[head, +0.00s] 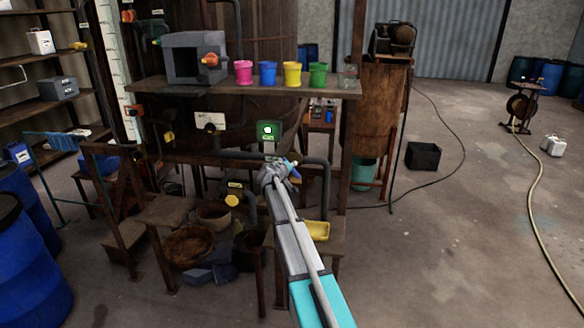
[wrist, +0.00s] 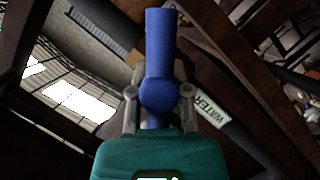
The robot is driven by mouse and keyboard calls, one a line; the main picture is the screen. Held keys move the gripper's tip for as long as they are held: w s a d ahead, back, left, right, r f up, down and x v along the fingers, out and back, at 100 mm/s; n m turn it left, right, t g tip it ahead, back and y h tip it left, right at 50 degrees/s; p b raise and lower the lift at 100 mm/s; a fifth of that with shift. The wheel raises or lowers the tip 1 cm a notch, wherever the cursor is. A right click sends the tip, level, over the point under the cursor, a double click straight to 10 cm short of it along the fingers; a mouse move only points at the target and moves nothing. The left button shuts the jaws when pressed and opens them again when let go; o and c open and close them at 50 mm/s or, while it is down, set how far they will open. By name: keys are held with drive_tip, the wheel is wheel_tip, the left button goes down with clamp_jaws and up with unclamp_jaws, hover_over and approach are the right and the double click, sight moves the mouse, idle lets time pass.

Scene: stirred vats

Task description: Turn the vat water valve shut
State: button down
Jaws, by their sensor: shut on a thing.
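The water valve's blue handle (wrist: 160,50) stands between my gripper's fingers (wrist: 159,95) in the wrist view. Its rounded hub sits lower, between the two grey fingers, which close on it from both sides. A white label reading "WATER" (wrist: 213,110) is on the dark pipe just right of it. In the head view my gripper (head: 283,172) is at the pipes below the shelf, and a small blue end of the handle (head: 292,167) shows beside it. The rest of the valve is hidden by the gripper.
A wooden shelf (head: 330,88) with coloured cups stands above the arm. A yellow tray (head: 316,230) is just right of my arm. The floor at right (head: 450,240) is mostly clear.

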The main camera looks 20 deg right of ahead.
drive_tip(key=c, duration=0.6)
unclamp_jaws()
drive_tip(key=shift+c, duration=0.2)
drive_tip(key=shift+n, duration=0.3)
drive_tip(key=n+h+b, duration=0.2)
drive_tip(key=n+b, duration=0.1)
drive_tip(key=shift+f, duration=0.2)
drive_tip(key=n+h+b, duration=0.1)
drive_tip(key=n, duration=0.2)
drive_tip(key=n+t+h+b, duration=0.1)
drive_tip(key=n+b, duration=0.1)
drive_tip(key=n, duration=0.1)
drive_tip(key=shift+b, duration=0.3)
drive_tip(key=r+v, duration=0.1)
drive_tip(key=v, duration=1.3)
drive_tip(key=s+a+f+m+g+y, duration=0.2)
drive_tip(key=s+f+m+g+y, duration=0.3)
drive_tip(key=s+f, duration=0.7)
drive_tip(key=shift+s+a+f+m+g+y, duration=0.35)
drive_tip(key=shift+s+m+g, duration=0.4)
drive_tip(key=shift+s, duration=1.25)
drive_tip(key=shift+d+r, duration=0.1)
drive_tip(key=shift+r, duration=0.05)
